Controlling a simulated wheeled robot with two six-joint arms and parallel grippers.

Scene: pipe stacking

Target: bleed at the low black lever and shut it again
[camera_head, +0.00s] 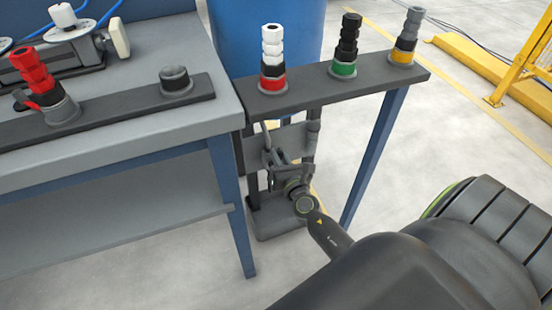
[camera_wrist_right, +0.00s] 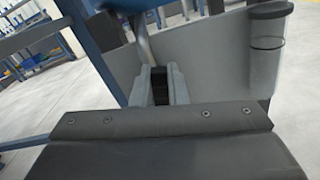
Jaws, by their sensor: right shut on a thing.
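My right gripper (camera_head: 283,158) reaches in under the dark rack bar, beside the grey metal stand. In the right wrist view its two grey fingers (camera_wrist_right: 160,86) are shut on a small dark piece (camera_wrist_right: 160,84), which looks like the low black lever. Most of that lever is hidden between the fingers, so I cannot tell its angle. In the head view my own arm and the stand hide it. My left gripper is in neither view.
The rack bar (camera_head: 330,83) carries stacked pipe pieces. A blue leg (camera_head: 375,155) stands to its right. The grey workbench (camera_head: 120,120) is at left, with a blue barrel (camera_head: 265,40) behind.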

